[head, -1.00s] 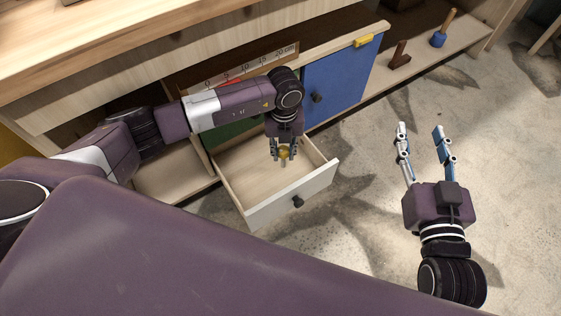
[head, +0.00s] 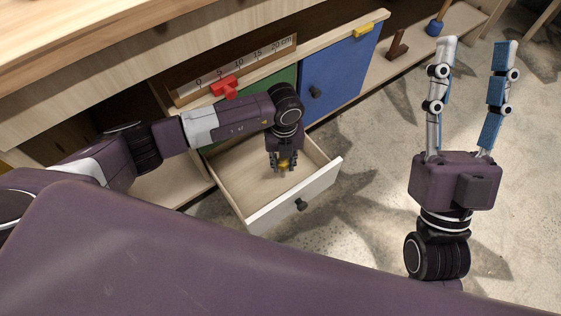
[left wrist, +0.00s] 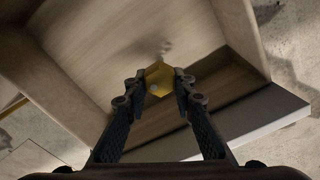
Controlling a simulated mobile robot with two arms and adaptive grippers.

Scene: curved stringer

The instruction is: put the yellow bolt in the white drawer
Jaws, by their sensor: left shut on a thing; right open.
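The white drawer (head: 318,190) is pulled out below the counter, with a pale wood inside and a dark knob on its front. My left gripper (head: 283,167) points down into the open drawer and is shut on the yellow bolt (head: 284,162). In the left wrist view the yellow bolt (left wrist: 159,79) sits between the two fingertips, above the drawer floor (left wrist: 130,50); its lower part is hidden and I cannot tell whether it touches the floor. My right gripper (head: 468,50) is open and empty, raised over the floor at the right.
A green panel (head: 284,84) and a blue door (head: 342,72) stand behind the drawer. A ruler (head: 240,68) with a red slider (head: 224,87) is above. A yellow block (head: 364,31) lies on the ledge. A brown object (head: 398,45) and a blue-based tool (head: 434,27) stand on the shelf.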

